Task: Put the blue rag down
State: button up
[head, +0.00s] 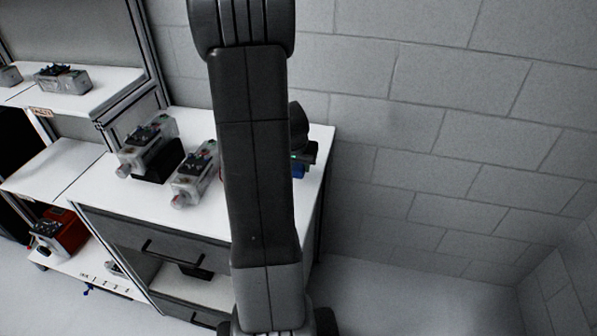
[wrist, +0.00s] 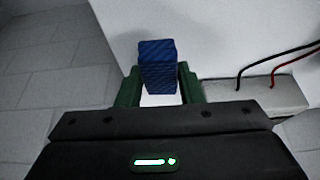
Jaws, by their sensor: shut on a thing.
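The blue rag (wrist: 158,66) is a small dark blue block-like bundle in the wrist view, held between the two green fingers of my gripper (wrist: 160,85). My gripper is shut on it. In the head view only a bit of the blue rag (head: 298,170) shows, just right of my arm, by my gripper (head: 303,158) over the right part of the white cabinet top (head: 115,190). My arm hides most of the gripper there. I cannot tell whether the rag touches the top.
Two grey servo units, one (head: 148,146) further left and one (head: 195,174) just left of my arm, stand on the cabinet top. Red and black cables (wrist: 276,66) lead to a grey unit in the wrist view. A block wall (head: 440,120) stands behind.

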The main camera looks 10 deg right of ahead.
jog(key=shift+f, duration=1.45)
jog(key=shift+f, duration=0.1)
jog(key=shift+f+b, duration=0.1)
jog(key=shift+b, duration=0.3)
jog(key=o, duration=0.9)
jog(key=shift+r+p, duration=0.35)
jog(key=v, duration=1.1)
jog(key=shift+s+r, duration=0.2)
jog(key=shift+r, duration=0.15)
